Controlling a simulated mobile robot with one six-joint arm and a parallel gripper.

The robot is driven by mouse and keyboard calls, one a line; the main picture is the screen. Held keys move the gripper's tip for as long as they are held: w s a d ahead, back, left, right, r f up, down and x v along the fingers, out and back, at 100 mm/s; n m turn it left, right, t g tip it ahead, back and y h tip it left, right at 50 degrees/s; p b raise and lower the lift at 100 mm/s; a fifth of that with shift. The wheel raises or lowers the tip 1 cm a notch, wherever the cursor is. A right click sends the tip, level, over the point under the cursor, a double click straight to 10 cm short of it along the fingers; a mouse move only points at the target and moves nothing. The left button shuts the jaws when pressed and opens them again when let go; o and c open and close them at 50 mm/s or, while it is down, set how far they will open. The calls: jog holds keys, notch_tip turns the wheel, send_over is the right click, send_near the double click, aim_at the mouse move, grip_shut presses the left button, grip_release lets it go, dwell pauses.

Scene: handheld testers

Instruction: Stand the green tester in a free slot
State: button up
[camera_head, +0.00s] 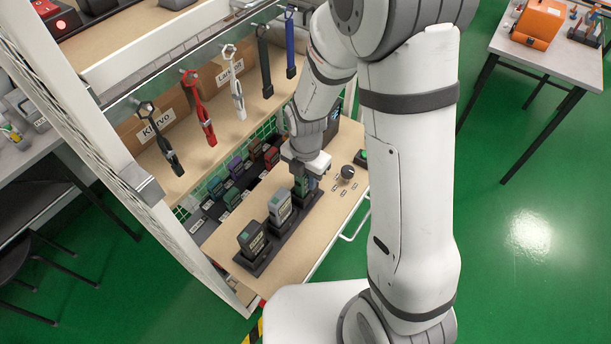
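A dark green tester (301,187) is directly below my gripper (307,172), at the far end of a long black rack (264,263) on the wooden bench. The fingers are small and partly hidden by the wrist, so I cannot tell whether they are closed on it. I also cannot tell whether the tester is seated in the rack or just above it. A grey tester (280,208) stands upright in the middle of the rack. A black tester (252,240) stands upright at the near end. Any free slot is hard to make out.
Several coloured devices (233,167) stand in a row behind the rack. Hand tools (203,110) hang above, before cardboard boxes (156,126). A round dark knob-like object (347,172) and a black-and-green item (361,158) lie right of my gripper. Bare bench (318,226) shows in front.

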jog(key=o, duration=0.5)
jog(key=shift+c, duration=0.2)
jog(key=shift+r, duration=0.1)
notch_tip(320, 180, up, 8)
jog(key=shift+f, duration=0.15)
jog(key=shift+p, duration=0.3)
